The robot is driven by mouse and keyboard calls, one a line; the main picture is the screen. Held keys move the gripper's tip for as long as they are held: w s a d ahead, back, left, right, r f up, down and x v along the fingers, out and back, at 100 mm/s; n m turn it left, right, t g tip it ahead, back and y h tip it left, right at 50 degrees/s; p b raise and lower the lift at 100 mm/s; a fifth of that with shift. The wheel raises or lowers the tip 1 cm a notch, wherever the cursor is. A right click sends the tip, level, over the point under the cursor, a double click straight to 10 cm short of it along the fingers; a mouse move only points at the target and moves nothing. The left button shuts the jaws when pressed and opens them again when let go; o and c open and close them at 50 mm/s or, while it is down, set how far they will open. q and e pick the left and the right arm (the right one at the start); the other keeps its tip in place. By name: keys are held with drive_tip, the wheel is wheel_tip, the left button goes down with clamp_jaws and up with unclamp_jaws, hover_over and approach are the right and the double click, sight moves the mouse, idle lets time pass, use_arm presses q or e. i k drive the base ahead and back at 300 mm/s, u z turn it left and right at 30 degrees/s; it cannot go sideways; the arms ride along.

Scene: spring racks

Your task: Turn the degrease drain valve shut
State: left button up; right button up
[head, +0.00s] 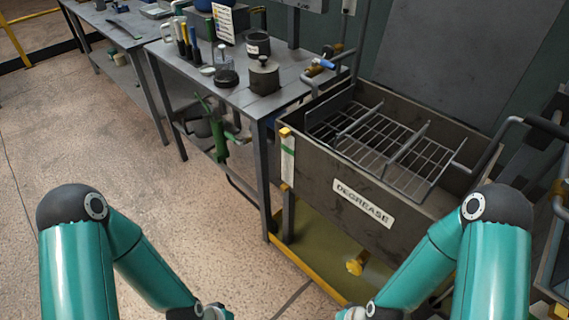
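The degrease tank (310,165) is a dark open box with a white "DEGREASE" label (363,204) on its front wall. A small yellow valve-like fitting (357,263) shows low under the tank front, above the yellow-edged base. It is probably the drain valve; its handle position is too small to tell. Another brass fitting with a blue lever (321,65) sits on a pipe behind the tank's back left corner. My two arms reach down to the bottom edge, left and right. Both grippers are below the frame and hidden.
A wire rack (385,150) sits in the tank. A strip gauge (288,160) stands at its left front corner. The grey bench (245,97) at left holds pots and bottles. A green tool (219,140) hangs there. Floor (130,175) at left is clear.

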sight(354, 267)
drive_tip(key=u, duration=0.65)
drive_tip(key=k, duration=1.55)
drive_tip(key=z, duration=0.5)
drive_tip(key=i, duration=1)
drive_tip(key=u, duration=0.1)
